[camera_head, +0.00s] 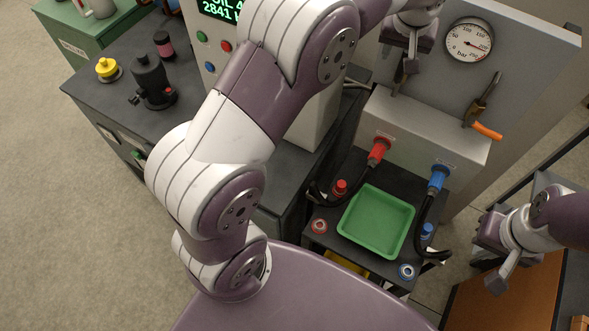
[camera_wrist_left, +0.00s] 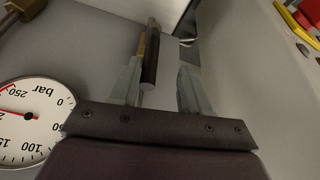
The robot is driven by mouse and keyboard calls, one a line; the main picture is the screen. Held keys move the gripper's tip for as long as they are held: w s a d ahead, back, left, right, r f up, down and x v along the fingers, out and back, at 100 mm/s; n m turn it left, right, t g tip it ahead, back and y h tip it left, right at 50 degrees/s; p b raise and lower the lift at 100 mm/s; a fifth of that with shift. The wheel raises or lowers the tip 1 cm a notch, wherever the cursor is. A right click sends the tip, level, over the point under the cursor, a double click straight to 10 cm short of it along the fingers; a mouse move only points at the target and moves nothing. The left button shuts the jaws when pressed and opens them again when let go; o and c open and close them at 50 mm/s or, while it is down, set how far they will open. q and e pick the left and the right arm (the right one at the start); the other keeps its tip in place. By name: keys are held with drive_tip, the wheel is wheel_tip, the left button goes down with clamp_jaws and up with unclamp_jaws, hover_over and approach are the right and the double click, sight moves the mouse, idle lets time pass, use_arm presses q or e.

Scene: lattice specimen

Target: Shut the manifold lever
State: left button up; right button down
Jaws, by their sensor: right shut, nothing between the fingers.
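My left gripper (camera_head: 405,70) is at the grey panel, left of the gauge. It is open; in the left wrist view its two fingers (camera_wrist_left: 160,82) stand apart. A dark round lever handle (camera_wrist_left: 150,55) with a brass-coloured part beside it lies between the fingers, nearer the left one, with a gap to the right one. In the head view the gripper mostly hides this handle. My right gripper (camera_head: 501,274) is shut and empty at the lower right, away from the panel.
Below are a red connector (camera_head: 378,150), a blue connector (camera_head: 438,178) with black hoses, and an empty green tray (camera_head: 377,222). A black pump-like device (camera_head: 152,82) stands on the left bench.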

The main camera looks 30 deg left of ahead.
use_arm(q)
drive_tip(key=d+p+v, duration=0.2)
drive_tip(key=p+v, duration=0.3)
drive_tip(key=v, duration=0.5)
use_arm(e)
wheel_tip(320, 180, up, 4)
drive_tip(key=d, duration=0.2)
use_arm(q)
drive_tip(key=s+a+f+m+g+b, duration=0.1)
drive_tip(key=s+a+f+b, duration=0.1)
drive_tip(key=s+f+b, duration=0.2)
drive_tip(key=s+a+f+g+b, duration=0.1)
drive_tip(key=s+a+f+b, duration=0.2)
drive_tip(key=s+f, duration=0.7)
drive_tip(key=s+a+f+m+g+b, duration=0.1)
drive_tip(key=s+a+f+b, duration=0.2)
drive_tip(key=s+f, duration=0.5)
wheel_tip(320, 180, down, 5)
drive_tip(key=shift+a+f+m+h+b, duration=0.2)
drive_tip(key=shift+a+m+h+b, duration=0.15)
drive_tip(key=shift+b, duration=0.45)
use_arm(e)
wheel_tip(320, 180, down, 11)
drive_tip(key=shift+a, duration=0.35)
use_arm(q)
drive_tip(key=shift+d, duration=0.1)
use_arm(e)
drive_tip(key=shift+s+f, duration=0.1)
